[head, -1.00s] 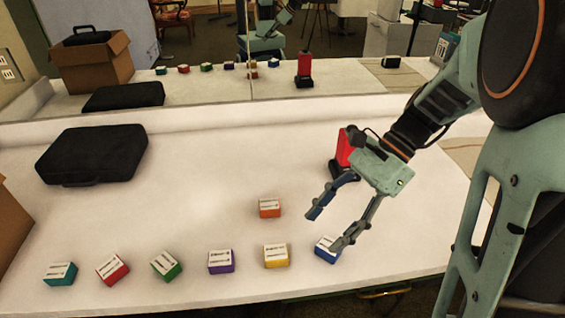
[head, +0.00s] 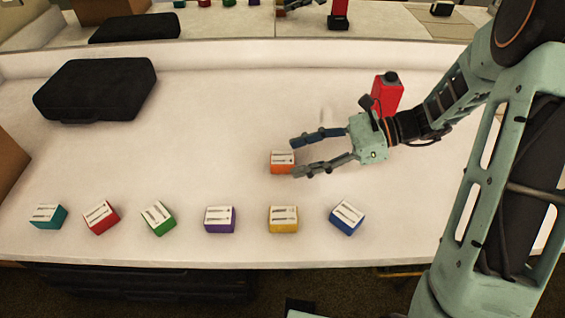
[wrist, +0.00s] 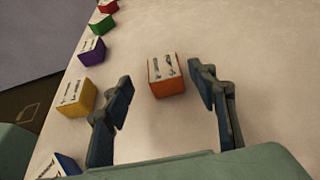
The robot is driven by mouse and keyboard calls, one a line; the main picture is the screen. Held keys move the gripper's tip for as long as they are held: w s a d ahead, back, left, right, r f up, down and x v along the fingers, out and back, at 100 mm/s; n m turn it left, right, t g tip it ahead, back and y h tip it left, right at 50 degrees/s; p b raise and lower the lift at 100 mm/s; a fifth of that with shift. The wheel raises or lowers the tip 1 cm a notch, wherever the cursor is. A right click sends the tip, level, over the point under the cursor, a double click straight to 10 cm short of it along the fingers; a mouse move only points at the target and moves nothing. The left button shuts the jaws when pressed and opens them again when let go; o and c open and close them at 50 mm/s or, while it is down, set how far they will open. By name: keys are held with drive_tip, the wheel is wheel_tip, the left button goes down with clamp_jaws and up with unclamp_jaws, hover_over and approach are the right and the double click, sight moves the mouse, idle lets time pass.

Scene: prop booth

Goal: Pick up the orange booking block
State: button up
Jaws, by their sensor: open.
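The orange booking block (head: 281,168) sits on the white table behind the row of other blocks, with a white printed label on top. My gripper (head: 293,158) is open, its two fingers pointing left with the tips at the block's right side. In the wrist view the orange block (wrist: 167,87) lies ahead, between the lines of the two fingers (wrist: 163,85) and closer to the right fingertip. The space between the fingers is otherwise empty. I cannot tell whether a fingertip touches the block.
A front row holds teal (head: 48,217), red (head: 101,217), green (head: 158,218), purple (head: 219,219), yellow (head: 283,219) and blue (head: 346,218) blocks. A black case (head: 95,89) lies back left. A red bottle-like object (head: 388,93) stands behind my wrist. A mirror runs along the back.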

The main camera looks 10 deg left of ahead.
sight(289, 157)
drive_tip(key=x, duration=0.1)
drive_tip(key=b+x, duration=0.1)
drive_tip(key=x, duration=0.3)
drive_tip(key=shift+w+f, duration=0.2)
drive_tip(key=shift+w, duration=0.05)
drive_tip(key=shift+c, duration=0.7)
drive_tip(key=c, duration=1.1)
drive_tip(key=shift+r, duration=0.15)
